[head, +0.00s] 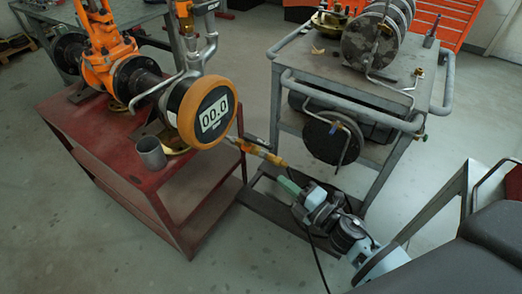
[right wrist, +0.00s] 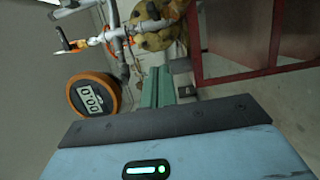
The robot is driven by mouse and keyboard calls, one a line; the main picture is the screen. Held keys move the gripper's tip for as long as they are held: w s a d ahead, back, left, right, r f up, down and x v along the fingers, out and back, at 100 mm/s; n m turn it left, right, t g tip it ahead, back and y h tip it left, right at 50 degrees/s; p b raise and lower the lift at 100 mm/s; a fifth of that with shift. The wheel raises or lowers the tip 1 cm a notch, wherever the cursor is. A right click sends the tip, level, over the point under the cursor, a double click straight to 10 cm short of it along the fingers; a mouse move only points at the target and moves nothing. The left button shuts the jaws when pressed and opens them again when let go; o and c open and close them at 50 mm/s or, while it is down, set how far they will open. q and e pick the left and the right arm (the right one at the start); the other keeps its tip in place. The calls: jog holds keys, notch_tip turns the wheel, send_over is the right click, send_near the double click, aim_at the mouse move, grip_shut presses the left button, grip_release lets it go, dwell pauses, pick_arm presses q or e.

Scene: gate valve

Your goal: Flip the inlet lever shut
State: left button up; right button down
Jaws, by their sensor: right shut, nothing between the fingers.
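A brass-coloured inlet fitting (head: 262,153) sticks out to the right from below the round gauge, past the red cart's edge. A thin dark bar on it looks like the inlet lever (head: 256,141); its exact angle is too small to tell. The fitting and lever also seem to show at the upper left of the right wrist view (right wrist: 72,45). My right gripper (head: 284,181) has green fingers, shut and empty, just below and right of the fitting's end, apparently apart from it. The shut fingers show in the right wrist view (right wrist: 157,87). My left gripper is out of view.
An orange gate valve (head: 108,38) and a grey cup (head: 150,153) stand on the red cart (head: 95,130). A grey trolley (head: 345,75) with pipe rails stands close behind my right arm. Open floor lies in front.

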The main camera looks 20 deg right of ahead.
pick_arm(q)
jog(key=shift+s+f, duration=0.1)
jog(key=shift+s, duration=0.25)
pick_arm(e)
jog(key=shift+s, duration=0.1)
send_near(258, 141)
jog(key=w+a, duration=0.2)
jog(key=a, duration=0.2)
jog(key=shift+w+f, duration=0.3)
jog(key=shift+w, duration=0.1)
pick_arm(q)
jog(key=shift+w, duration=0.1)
pick_arm(e)
jog(key=shift+w+d, duration=0.4)
jog(key=shift+d, duration=0.15)
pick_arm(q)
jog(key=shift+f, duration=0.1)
pick_arm(e)
jog(key=shift+d, duration=0.2)
jog(key=shift+d, duration=0.1)
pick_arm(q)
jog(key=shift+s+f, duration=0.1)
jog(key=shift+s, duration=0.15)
pick_arm(e)
jog(key=shift+w+n+y, duration=0.1)
jog(key=shift+n+y, duration=0.2)
jog(key=shift+y, duration=0.1)
